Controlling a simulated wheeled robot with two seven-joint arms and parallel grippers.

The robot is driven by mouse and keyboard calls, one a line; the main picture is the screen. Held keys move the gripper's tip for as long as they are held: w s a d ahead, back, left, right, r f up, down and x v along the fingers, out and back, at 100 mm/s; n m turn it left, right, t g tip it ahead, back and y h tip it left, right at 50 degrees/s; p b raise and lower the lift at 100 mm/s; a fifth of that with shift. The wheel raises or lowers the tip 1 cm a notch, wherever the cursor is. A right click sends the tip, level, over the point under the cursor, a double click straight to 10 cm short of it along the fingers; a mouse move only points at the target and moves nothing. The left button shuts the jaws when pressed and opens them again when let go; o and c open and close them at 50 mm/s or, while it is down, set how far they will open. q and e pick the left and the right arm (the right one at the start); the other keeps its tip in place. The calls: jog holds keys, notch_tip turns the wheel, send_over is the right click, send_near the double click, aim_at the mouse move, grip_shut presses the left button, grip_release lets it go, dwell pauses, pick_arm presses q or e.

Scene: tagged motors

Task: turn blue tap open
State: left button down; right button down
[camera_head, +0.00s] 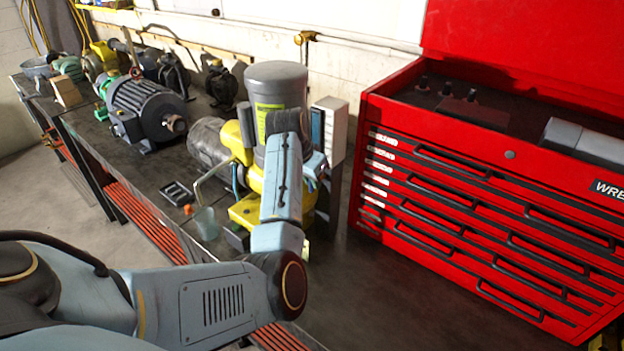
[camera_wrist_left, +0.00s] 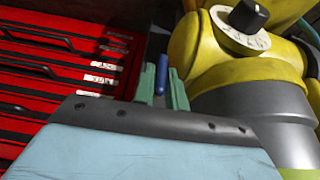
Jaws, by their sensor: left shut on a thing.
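The blue tap (camera_wrist_left: 162,74) shows in the left wrist view as a small upright blue handle, just left of a yellow machine (camera_wrist_left: 240,62) with a black knob on a white dial. My left gripper (camera_wrist_left: 163,88) is shut on it, with one pale green finger on each side of the handle. The tap's lower part is hidden behind my wrist. In the head view my left arm covers the tap and most of the gripper, in front of the yellow machine (camera_head: 243,210). My right gripper is not in view.
A red tool chest (camera_head: 480,200) stands close on the right. A grey cylinder (camera_head: 276,85) and a white box (camera_head: 333,130) stand behind my arm. A dark grey motor (camera_head: 145,110) sits farther left on the bench. The bench top in front of the chest is clear.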

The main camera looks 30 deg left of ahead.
pick_arm(q)
jog(key=shift+f+h, duration=0.1)
jog(key=shift+h, duration=0.2)
jog(key=c, duration=1.4)
grip_release()
jog(key=shift+c, duration=0.2)
jog(key=v, duration=1.3)
jog(key=shift+r+b, duration=0.25)
jog(key=shift+b, duration=0.15)
